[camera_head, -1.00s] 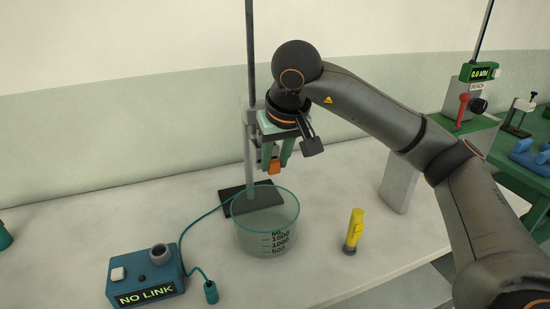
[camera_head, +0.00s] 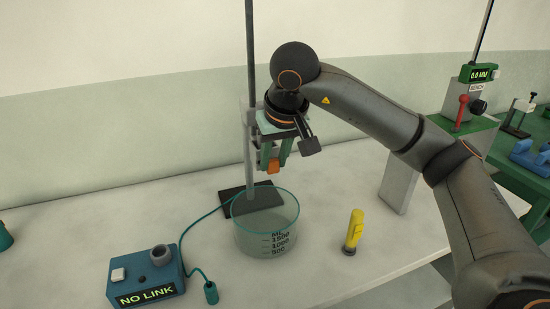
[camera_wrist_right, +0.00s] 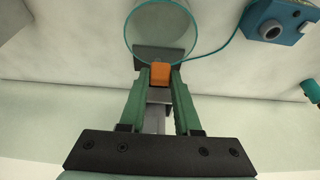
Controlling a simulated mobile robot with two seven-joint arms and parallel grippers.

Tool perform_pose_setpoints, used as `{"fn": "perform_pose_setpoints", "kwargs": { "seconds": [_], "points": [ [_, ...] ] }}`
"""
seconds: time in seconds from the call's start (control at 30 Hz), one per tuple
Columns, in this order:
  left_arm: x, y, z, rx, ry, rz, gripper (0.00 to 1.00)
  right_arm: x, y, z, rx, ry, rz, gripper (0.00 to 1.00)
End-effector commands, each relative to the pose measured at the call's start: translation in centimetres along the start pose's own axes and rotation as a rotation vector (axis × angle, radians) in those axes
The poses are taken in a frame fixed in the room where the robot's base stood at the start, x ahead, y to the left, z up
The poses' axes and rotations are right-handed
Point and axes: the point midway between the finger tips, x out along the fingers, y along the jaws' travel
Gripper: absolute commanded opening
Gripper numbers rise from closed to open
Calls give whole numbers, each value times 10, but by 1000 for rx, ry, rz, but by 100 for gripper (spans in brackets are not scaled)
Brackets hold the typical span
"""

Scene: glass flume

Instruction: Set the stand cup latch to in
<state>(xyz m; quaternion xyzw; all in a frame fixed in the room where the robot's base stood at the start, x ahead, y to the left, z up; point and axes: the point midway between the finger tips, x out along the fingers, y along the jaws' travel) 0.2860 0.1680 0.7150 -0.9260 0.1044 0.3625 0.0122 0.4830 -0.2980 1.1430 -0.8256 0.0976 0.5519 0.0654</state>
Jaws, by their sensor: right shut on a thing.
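The stand is a grey upright rod (camera_head: 249,75) on a dark base plate (camera_head: 236,197). A small orange block (camera_head: 273,168), which looks like the cup latch, is at the stand above the beaker. My right gripper (camera_head: 271,161) points down with its green fingers shut on this block. In the right wrist view the orange block (camera_wrist_right: 160,73) sits between the two fingertips. The cup's holder is mostly hidden behind my gripper, and I cannot read the latch's setting. My left gripper is not in view.
A glass beaker (camera_head: 265,240) stands just below and in front of the gripper. A yellow tube (camera_head: 354,229) stands to its right. A blue box (camera_head: 146,278) reading NO LINK is at the front left, with a cable. The wall is close behind.

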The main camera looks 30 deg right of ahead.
Motion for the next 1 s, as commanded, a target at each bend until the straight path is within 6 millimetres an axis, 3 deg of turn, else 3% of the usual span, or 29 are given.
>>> {"fn": "perform_pose_setpoints", "kwargs": {
  "seconds": [0.1,0.33,0.37,0.6,0.87,1.0],
  "points": [
    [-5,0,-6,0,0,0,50,2,0,-11,2,0,1,0],
    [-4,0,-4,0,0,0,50,3,0,-12,4,8,0,0],
    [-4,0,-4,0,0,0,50,3,0,-12,4,9,0,34],
    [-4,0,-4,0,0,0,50,4,0,-11,2,5,0,61],
    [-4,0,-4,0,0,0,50,3,0,-10,1,2,0,62],
    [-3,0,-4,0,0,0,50,-6,0,-11,1,4,-1,62]
  ]
}}
